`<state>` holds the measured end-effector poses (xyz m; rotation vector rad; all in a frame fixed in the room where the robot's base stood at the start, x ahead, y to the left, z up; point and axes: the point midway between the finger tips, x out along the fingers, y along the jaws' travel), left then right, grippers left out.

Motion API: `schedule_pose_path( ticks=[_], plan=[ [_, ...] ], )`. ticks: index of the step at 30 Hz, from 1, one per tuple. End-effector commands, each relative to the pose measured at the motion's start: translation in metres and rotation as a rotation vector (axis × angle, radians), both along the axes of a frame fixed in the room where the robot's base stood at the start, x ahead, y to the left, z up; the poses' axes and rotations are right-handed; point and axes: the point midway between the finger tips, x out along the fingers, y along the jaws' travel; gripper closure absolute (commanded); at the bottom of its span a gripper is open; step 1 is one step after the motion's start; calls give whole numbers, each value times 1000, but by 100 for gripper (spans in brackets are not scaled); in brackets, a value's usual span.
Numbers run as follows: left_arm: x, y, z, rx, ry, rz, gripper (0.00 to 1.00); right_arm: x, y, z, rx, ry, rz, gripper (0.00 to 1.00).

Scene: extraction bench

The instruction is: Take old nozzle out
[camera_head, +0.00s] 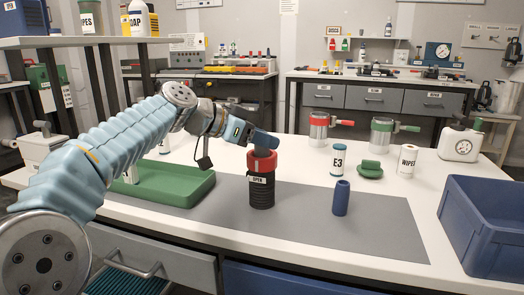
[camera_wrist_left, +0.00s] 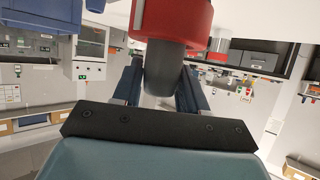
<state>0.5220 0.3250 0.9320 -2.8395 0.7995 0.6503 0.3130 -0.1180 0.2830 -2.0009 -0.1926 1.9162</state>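The dark bottle labelled OPEN (camera_head: 262,190) stands upright on the grey mat, with a red collar (camera_head: 261,163) around its top. A grey nozzle (camera_wrist_left: 166,68) rises from the red collar (camera_wrist_left: 172,16) in the left wrist view. My left gripper (camera_head: 266,143) is at the bottle's top. Its blue fingers (camera_wrist_left: 163,82) lie on both sides of the nozzle and appear shut on it. The nozzle still sits at the collar and is mostly hidden by the fingers in the head view. A blue cylinder (camera_head: 341,198) stands upright to the right. My right gripper is out of view.
A green tray (camera_head: 180,190) lies left of the bottle. Behind the mat are an E3 jar (camera_head: 338,162), a green object (camera_head: 370,169) and a WIPES roll (camera_head: 407,162). A blue crate (camera_head: 485,225) stands at the right. The mat's front right is clear.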

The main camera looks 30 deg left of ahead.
Motion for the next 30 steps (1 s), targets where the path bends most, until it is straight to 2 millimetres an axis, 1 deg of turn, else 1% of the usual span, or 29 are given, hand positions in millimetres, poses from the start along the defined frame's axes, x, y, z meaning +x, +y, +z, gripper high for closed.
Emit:
schedule_pose_path(
  ticks=[1,3,12,16,19,20,23,28,30],
  plan=[
    [0,0,0,0,0,0,78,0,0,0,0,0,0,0],
    [0,0,0,0,0,0,88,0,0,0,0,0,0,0],
    [0,0,3,0,-1,0,88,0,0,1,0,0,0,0],
    [0,0,15,-1,-2,-1,88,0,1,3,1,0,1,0],
    [0,-1,33,0,-4,-2,88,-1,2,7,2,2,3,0],
    [-2,-1,38,1,-5,-2,88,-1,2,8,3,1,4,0],
    [-19,-5,56,1,-6,-1,88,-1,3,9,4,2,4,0],
    [-50,-12,94,2,-6,-1,88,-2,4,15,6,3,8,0],
    [-68,-16,100,1,-6,-1,88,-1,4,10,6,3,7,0]
  ],
)
